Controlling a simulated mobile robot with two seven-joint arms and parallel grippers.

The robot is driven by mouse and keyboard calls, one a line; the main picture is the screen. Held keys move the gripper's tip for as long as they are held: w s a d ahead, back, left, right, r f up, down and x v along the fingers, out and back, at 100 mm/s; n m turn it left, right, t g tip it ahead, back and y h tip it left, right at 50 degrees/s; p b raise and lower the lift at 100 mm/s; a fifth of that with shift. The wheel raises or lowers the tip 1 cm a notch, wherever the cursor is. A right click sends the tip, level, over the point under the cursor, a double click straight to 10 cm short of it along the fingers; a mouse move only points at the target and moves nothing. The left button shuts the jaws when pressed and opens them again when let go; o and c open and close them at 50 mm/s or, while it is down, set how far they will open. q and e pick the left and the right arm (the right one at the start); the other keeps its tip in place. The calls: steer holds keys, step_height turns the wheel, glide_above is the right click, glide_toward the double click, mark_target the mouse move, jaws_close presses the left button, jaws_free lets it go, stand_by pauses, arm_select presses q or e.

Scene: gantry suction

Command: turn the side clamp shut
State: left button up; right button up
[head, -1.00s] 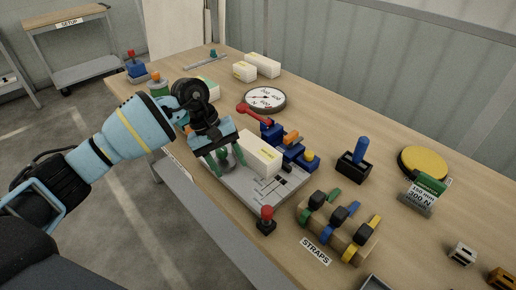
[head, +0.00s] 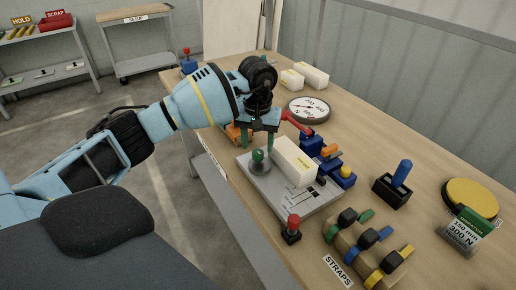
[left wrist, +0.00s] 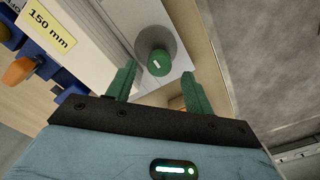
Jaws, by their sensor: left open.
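The green knob (head: 259,157) stands on a round grey base on the left part of the grey fixture plate (head: 307,205). A white mark shows on top of the knob in the left wrist view (left wrist: 159,64). A cream block (head: 293,160) labelled 150 mm lies beside it on the plate. My left gripper (head: 259,138) is open and empty, its green fingers just behind and above the knob. In the left wrist view the knob appears beyond and between the fingertips, apart from both. My right gripper is not in view.
Blue clamps with a red-handled lever (head: 296,122) and orange part line the block's far side. A red-topped post (head: 292,228) stands at the plate's front corner. The strap rack (head: 365,245) is to its right. A dial (head: 308,109) lies behind.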

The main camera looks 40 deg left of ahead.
mark_target(260, 161)
arm_select(q)
steer(key=shift+f, duration=1.35)
steer(key=shift+c, duration=0.2)
steer(key=c, duration=0.9)
